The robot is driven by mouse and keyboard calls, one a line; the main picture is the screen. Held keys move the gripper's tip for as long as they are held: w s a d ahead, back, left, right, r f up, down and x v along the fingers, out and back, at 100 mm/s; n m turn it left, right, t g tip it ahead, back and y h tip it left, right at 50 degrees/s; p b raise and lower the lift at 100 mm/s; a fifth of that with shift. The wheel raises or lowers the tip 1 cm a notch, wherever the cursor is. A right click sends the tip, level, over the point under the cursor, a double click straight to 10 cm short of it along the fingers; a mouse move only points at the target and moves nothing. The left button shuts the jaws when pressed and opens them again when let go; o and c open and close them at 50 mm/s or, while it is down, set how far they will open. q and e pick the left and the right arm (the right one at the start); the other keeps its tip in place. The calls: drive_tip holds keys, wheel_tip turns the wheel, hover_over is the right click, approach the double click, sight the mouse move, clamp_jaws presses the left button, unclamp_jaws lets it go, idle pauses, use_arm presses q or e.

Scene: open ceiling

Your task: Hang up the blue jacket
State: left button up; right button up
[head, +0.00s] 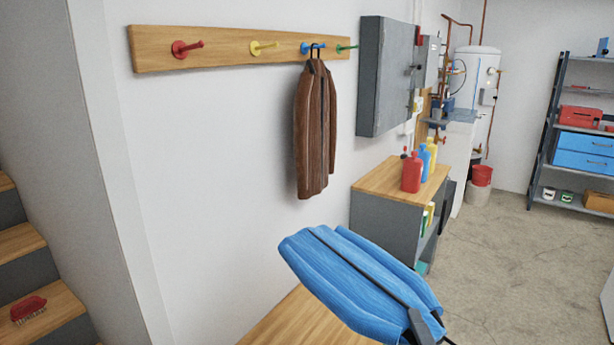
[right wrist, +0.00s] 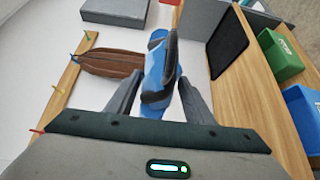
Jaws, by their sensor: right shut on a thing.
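The blue jacket (head: 345,275) is in the lower middle of the head view, tilted, in front of the wall and well below the peg rail (head: 220,46). My right gripper (head: 422,325) is at its lower right end. In the right wrist view, the blue jacket (right wrist: 155,68) is between the fingers of my right gripper (right wrist: 158,95), which is shut on it. The rail has a red peg (head: 187,48), a yellow peg (head: 264,47), a blue peg (head: 312,48) and a green peg (head: 345,48). My left gripper is not in view.
A brown jacket (head: 316,130) hangs from the blue peg. The red and yellow pegs are bare. A grey wall cabinet (head: 385,75) is right of the rail. A wooden-topped cabinet (head: 385,180) holds bottles. A wooden surface (head: 285,322) is below the blue jacket. Stairs (head: 25,240) are at left.

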drive_tip(key=shift+s+f, duration=0.25)
drive_tip(key=shift+s, duration=0.2)
drive_tip(key=s+f, duration=0.2)
drive_tip(key=s, duration=0.6)
drive_tip(key=shift+s+f, duration=0.35)
drive_tip(key=shift+f, duration=0.05)
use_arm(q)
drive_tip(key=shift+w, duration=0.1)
use_arm(e)
drive_tip(key=shift+a, duration=0.1)
